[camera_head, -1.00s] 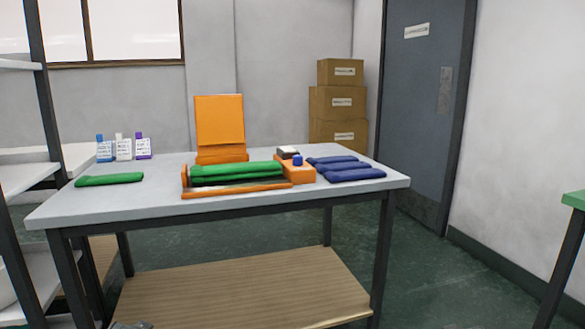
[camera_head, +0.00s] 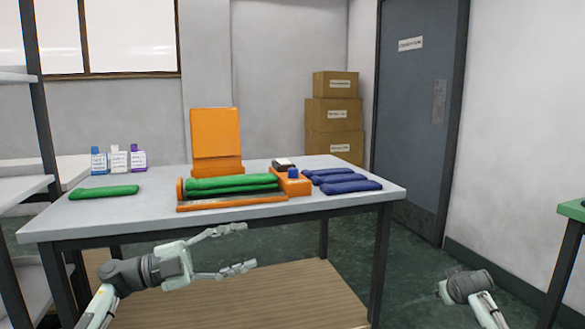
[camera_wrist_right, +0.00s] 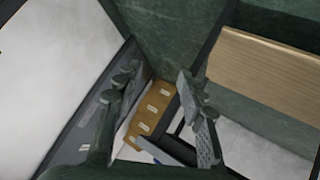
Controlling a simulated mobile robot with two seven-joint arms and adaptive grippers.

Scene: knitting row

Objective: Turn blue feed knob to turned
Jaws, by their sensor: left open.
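The blue feed knob (camera_head: 293,172) sits on top of a small orange box (camera_head: 298,187) at the right end of the orange machine (camera_head: 230,207) on the table. My left gripper (camera_head: 248,247) is open and empty, in front of the table's near edge and well short of the knob, to its lower left. My right gripper (camera_wrist_right: 152,105) shows in the right wrist view with its fingers apart and nothing between them. In the head view only part of the right arm shows, at lower right. The knob cannot be made out in the wrist view.
Green rolls (camera_head: 232,183) lie on the machine, and an orange panel (camera_head: 215,133) stands behind it. The table's (camera_head: 150,212) front left is clear.

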